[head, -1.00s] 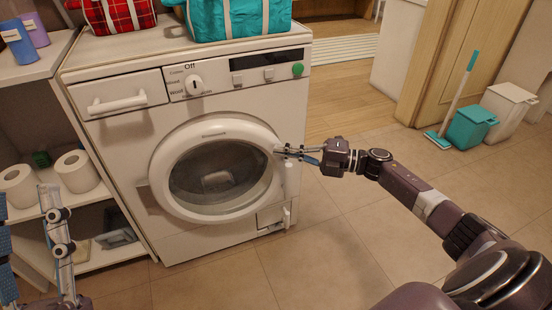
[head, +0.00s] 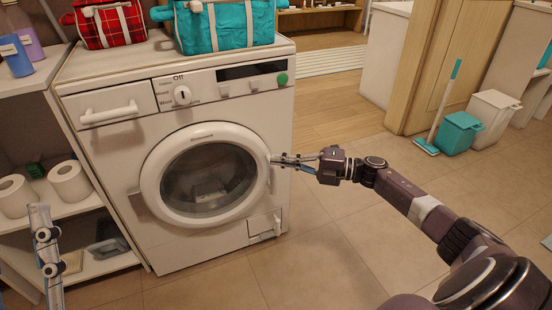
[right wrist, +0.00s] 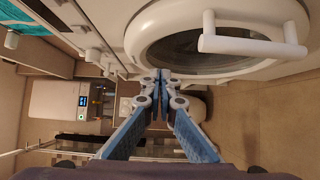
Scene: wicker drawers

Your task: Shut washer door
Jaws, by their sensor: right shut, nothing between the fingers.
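The washer (head: 120,165) is a white front-loader with its dial at Off. Its round door (head: 150,180) has a white ring and a dark glass, and looks flush or nearly flush with the front. I cannot tell if it is latched. In the right wrist view the door ring (right wrist: 135,37) shows with a white bar handle (right wrist: 250,45). My right gripper (head: 275,160) is shut and empty, its tips at the right edge of the door; the wrist view shows the tips (right wrist: 162,76) together beside the ring. Part of my left gripper (head: 46,245) shows at lower left.
A red plaid bag (head: 108,25) and a teal bag (head: 225,25) sit on the washer. Shelves with paper rolls (head: 68,182) stand to its left. A teal bin (head: 458,133) and a white bin (head: 493,110) stand at back right. The floor before the washer is clear.

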